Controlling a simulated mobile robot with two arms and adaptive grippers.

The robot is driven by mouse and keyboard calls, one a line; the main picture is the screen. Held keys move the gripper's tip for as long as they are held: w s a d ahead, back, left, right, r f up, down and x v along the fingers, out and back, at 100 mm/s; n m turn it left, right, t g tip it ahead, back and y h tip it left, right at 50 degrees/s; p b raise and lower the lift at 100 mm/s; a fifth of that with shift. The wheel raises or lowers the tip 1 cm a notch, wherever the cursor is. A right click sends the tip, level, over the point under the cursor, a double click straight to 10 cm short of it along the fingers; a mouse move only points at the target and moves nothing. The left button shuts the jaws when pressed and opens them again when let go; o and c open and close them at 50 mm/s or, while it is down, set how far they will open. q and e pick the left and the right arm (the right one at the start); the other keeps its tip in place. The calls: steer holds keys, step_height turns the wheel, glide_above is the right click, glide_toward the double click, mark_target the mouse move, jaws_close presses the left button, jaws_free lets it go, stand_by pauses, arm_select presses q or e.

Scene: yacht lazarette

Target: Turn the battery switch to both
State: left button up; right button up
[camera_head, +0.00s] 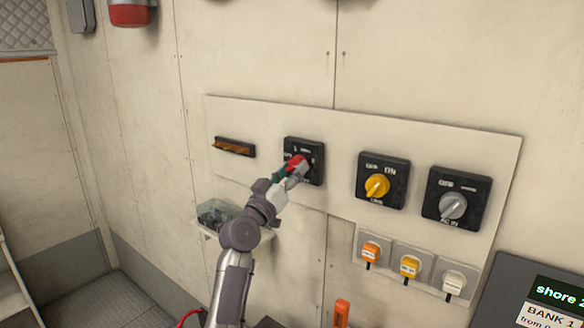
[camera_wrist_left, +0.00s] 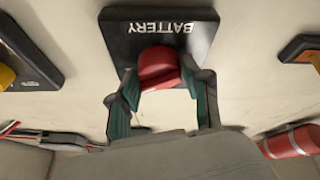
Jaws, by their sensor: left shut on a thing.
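The battery switch is a black square plate (camera_head: 317,147) with a red knob (camera_head: 297,161), mounted on the pale wall panel. In the left wrist view the plate (camera_wrist_left: 121,42) reads "BATTERY" upside down, and the red knob (camera_wrist_left: 159,66) sticks out toward me. My left gripper (camera_head: 291,170) reaches the knob from below and is shut on it. In the left wrist view its green-padded fingers (camera_wrist_left: 158,84) stand on both sides of the knob. The knob's pointer direction and the position marks are too small or covered to read. My right gripper is not in view.
Right of it are switches with a yellow knob (camera_head: 377,186) and a grey knob (camera_head: 453,205). A sign (camera_head: 556,300) stands lower right.

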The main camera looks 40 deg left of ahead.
arm_select(q)
steer(key=n+y+p, duration=0.1)
steer(key=n+p, duration=0.1)
steer(key=n+g+y+p, duration=0.1)
steer(key=n+p, duration=0.1)
steer(key=n+y+p, duration=0.1)
steer(key=n+p, duration=0.1)
steer(key=n, duration=0.1)
steer(key=shift+d+r, duration=0.15)
steer(key=shift+r, duration=0.15)
steer(key=shift+n+g+y+p, duration=0.4)
steer(key=shift+n+g+p, duration=0.1)
steer(key=shift+n+p, duration=0.35)
steer(key=shift+f+n+g, duration=0.2)
steer(key=shift+n+g, duration=0.2)
steer(key=shift+n, duration=0.55)
steer(key=shift+y, duration=0.4)
steer(key=o, duration=1.2)
steer(key=shift+c, duration=0.2)
steer(key=v, duration=1.2)
